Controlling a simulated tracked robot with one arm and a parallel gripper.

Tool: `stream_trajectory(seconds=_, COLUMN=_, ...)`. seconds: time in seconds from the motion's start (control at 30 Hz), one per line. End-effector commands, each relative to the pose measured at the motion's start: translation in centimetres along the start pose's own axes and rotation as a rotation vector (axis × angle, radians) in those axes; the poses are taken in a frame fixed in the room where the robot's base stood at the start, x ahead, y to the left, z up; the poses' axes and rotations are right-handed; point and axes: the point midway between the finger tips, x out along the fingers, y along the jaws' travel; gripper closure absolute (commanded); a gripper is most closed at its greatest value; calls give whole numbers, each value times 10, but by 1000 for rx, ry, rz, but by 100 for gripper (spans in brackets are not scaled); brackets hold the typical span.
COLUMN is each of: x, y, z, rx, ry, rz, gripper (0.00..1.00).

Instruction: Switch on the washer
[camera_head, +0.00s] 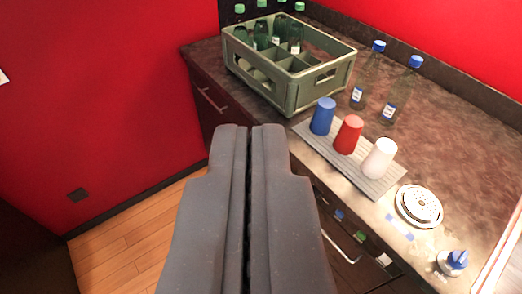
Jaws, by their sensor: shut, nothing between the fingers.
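My gripper (249,130) is shut and empty, pointing forward in the lower middle of the view. Its two dark fingers lie side by side. To its right, under the counter edge, is a dark appliance front (347,262), which may be the washer. It has a curved bright handle (338,243) and small blue, green and white marks (360,237) along its upper part. I cannot tell whether these marks are buttons. My gripper covers the left part of this front, and the picture edge cuts off its lower part.
The brown counter (440,150) carries a green-grey crate (290,85) with bottles, two blue-capped bottles (368,72), and blue, red and white cups on a ribbed grey mat (350,172). A round white plate-like item (419,205) sits nearer. The wooden floor (125,245) at left is free.

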Motion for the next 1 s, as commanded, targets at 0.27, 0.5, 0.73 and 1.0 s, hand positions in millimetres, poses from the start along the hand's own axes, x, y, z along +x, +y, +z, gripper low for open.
stream_trajectory(seconds=0.27, x=105, y=0, z=26, rx=-189, ry=4, rz=-3, gripper=100)
stream_trajectory(seconds=0.5, x=214, y=-13, z=72, rx=-412, ry=27, rz=9, gripper=100)
stream_trajectory(seconds=0.73, x=308, y=-22, z=137, rx=-625, ry=36, rz=32, gripper=100)
stream_trajectory(seconds=1.0, x=400, y=-28, z=234, rx=-875, ry=39, rz=77, gripper=100)
